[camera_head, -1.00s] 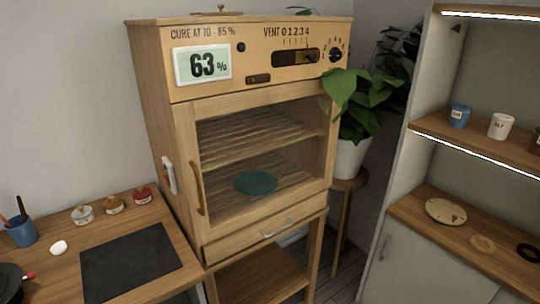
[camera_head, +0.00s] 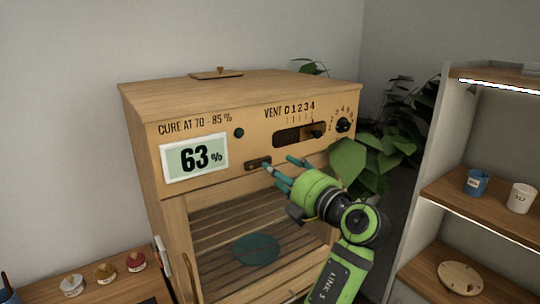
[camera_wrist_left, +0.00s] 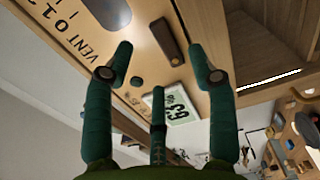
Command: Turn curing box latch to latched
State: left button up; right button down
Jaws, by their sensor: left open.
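The curing box (camera_head: 148,140) is a wooden cabinet with a display reading 63% and a slatted interior behind its door. The latch (camera_head: 258,163) is a small dark brown bar on the front panel above the door, lying roughly level. It also shows in the left wrist view (camera_wrist_left: 168,42), ahead of the fingers. My left gripper (camera_head: 279,165), green with teal fingers, is open in front of the panel, just right of the latch. In the left wrist view its fingertips (camera_wrist_left: 160,58) are spread with nothing between them. Contact with the latch cannot be told. My right gripper is not in view.
The vent slider (camera_head: 300,134) and a black knob (camera_head: 344,125) sit right of the latch. A leafy plant (camera_head: 352,165) stands close at the right. A shelf unit (camera_head: 440,190) with cups is farther right. A teal dish (camera_head: 257,249) lies inside the box.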

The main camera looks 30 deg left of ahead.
aim_at(264, 160)
pick_arm(q)
jog(key=p+x, duration=0.1)
jog(key=x, duration=0.1)
jog(key=p+x, duration=0.2)
jog(key=shift+a+r, duration=0.2)
jog(key=shift+a, duration=0.2)
jog(key=shift+w+a+f, duration=0.2)
jog(key=shift+w+a, duration=0.1)
jog(key=shift+d, duration=0.1)
grip_shut()
